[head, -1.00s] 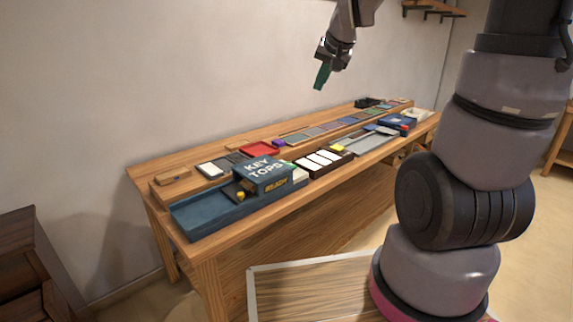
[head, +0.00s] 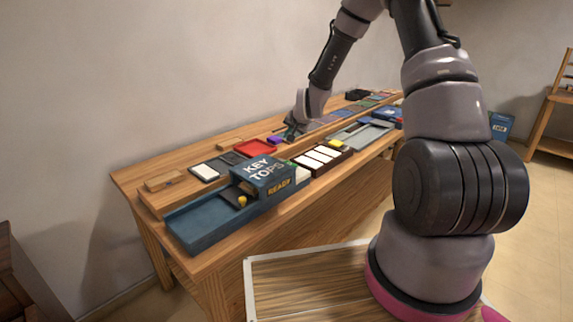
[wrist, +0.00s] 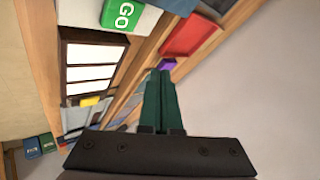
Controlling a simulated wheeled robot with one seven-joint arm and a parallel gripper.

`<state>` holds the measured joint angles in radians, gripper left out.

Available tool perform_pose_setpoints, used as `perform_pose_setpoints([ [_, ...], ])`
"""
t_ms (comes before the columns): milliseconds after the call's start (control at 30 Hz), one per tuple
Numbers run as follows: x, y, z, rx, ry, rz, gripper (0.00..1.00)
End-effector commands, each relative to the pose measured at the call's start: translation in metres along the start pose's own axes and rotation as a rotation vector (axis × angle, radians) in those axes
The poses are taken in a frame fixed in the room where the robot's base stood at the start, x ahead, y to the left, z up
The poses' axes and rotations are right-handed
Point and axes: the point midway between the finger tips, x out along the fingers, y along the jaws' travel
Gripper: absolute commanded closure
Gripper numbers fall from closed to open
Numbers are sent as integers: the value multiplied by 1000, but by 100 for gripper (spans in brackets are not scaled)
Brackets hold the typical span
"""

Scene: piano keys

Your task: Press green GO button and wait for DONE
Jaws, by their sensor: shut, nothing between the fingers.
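The green GO button (wrist: 122,14) shows at the top edge of the wrist view, cut off by the frame, with white "GO" lettering. In the head view it is hard to make out beside the blue KEY TOPS box (head: 262,170), whose front label reads READY in yellow. My gripper (head: 290,132) is over the bench behind the row of trays, near the purple block. In the wrist view its dark green fingers (wrist: 161,74) are closed together and empty, apart from the GO button. No DONE label is visible.
The wooden bench (head: 150,208) carries a red tray (head: 256,148), a purple block (head: 275,140), a dark tray of white keys (head: 320,158) and a grey tray (head: 360,133). A blue open tray (head: 200,225) lies at the near left end. The wall is close behind.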

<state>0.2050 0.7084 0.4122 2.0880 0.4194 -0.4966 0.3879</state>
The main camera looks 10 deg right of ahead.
Motion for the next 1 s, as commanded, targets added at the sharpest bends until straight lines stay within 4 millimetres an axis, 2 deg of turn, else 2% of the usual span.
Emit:
perform_pose_setpoints([
  [567,10,6,6,6,1,0,100],
  [1000,50,35,36,7,0,0,100],
])
